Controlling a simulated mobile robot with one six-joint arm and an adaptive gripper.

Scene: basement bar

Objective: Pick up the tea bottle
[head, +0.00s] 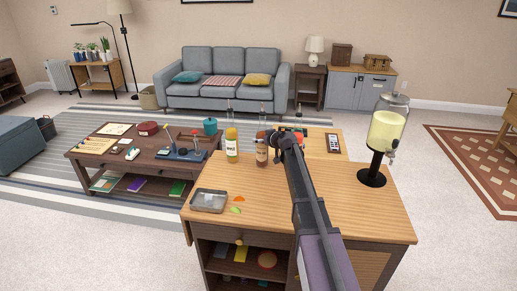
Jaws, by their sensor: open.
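Two labelled bottles stand upright on the wooden counter (340,205). One is yellow with a white label and yellow cap (231,147). The other is a brown bottle with a pale label (262,152), just right of it. The brown one looks most like the tea bottle, but the label is too small to read. My gripper (276,139) is dark and small in the head view, at the upper right of the brown bottle. It is open. My arm hides part of the counter behind it, and I cannot tell whether the fingers touch the bottle.
A grey metal tray (208,201) and small orange and green slices (237,209) lie on the counter's left front. A drink dispenser (386,132) on a black stand (371,177) is at the right. The counter's front right is clear.

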